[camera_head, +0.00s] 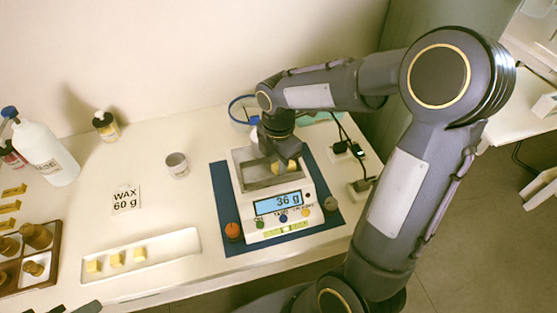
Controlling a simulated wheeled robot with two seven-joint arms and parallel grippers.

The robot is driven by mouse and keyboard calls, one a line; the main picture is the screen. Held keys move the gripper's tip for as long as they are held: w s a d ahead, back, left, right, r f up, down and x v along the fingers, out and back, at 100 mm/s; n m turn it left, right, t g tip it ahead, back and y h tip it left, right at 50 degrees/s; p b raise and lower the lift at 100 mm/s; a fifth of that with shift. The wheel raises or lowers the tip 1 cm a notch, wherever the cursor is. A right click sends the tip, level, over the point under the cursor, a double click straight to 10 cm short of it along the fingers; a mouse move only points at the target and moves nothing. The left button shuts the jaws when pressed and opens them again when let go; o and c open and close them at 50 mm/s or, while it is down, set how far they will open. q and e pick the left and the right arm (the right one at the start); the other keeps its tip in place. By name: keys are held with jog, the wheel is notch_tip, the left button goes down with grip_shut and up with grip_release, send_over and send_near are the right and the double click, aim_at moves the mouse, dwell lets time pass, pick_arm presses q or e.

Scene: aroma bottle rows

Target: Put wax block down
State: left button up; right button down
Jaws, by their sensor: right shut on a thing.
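My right gripper (281,158) is low over the pan of the scale (239,180), pointing down. It is shut on a small yellow wax block (292,164). Another yellow wax block (276,169) shows close beside it in the pan; the fingers partly hide both. I cannot tell whether the held block touches the pan. The scale display (278,203) reads 36 g. Several yellow wax blocks (116,260) lie in a row on the white tray (178,246) at the front left. Dark tips at the bottom left edge may be my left gripper (73,308); its state is unclear.
The scale stands on a blue mat (221,180). A card (125,200) reads "WAX 60 g". A small metal cup (176,165), a white bottle (45,152), a small dark bottle (106,127) and a wooden rack (50,270) stand to the left. Cables lie behind right.

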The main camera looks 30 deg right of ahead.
jog(key=c, duration=1.5)
grip_release()
jog(key=shift+c, duration=0.2)
jog(key=shift+r, duration=0.35)
notch_tip(320, 180, up, 11)
jog(key=p, duration=0.2)
jog(key=s+a+m+t+y+p, duration=0.1)
jog(key=s+a+m+t+y, duration=0.1)
jog(key=s+m, duration=0.6)
jog(key=s+a+m+t+y+p, duration=0.1)
jog(key=s+a+m+t+p, duration=0.1)
jog(key=s+m, duration=0.7)
jog(key=m+t, duration=0.1)
jog(key=m, duration=0.3)
jog(key=shift+a+r+t+y, duration=0.25)
jog(key=shift+r+t+y, duration=0.05)
jog(key=shift+y, duration=0.1)
